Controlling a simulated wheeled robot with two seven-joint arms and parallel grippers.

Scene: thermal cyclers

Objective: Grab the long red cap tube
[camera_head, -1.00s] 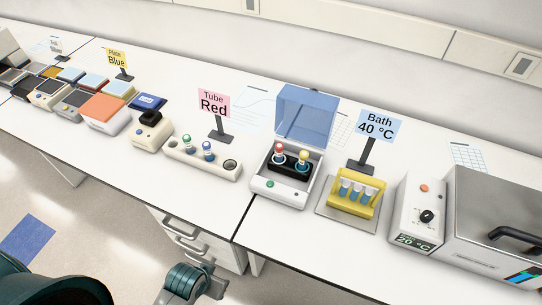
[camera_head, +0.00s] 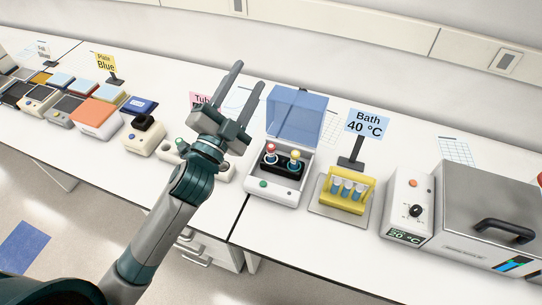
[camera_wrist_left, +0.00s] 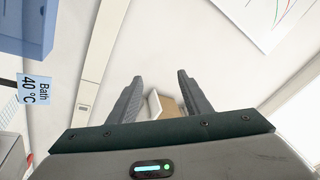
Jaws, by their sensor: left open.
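The red cap tube (camera_head: 270,148) stands upright in a black holder (camera_head: 281,165) inside the open white device with the blue lid, in the head view. A yellow cap tube (camera_head: 295,155) stands right of it in the same holder. My left gripper (camera_head: 249,77) is open and empty, raised above the bench to the left of the device and pointing up toward the wall. Its fingers also show apart in the left wrist view (camera_wrist_left: 158,78); the red cap tube is not visible there. My right gripper is not in view.
The raised blue lid (camera_head: 297,113) is close right of my left gripper. A yellow rack (camera_head: 347,190) with several blue tubes stands right of the device, before the Bath 40 °C sign (camera_head: 367,124). My arm partly hides the tube block (camera_head: 170,148) and pink sign (camera_head: 198,98).

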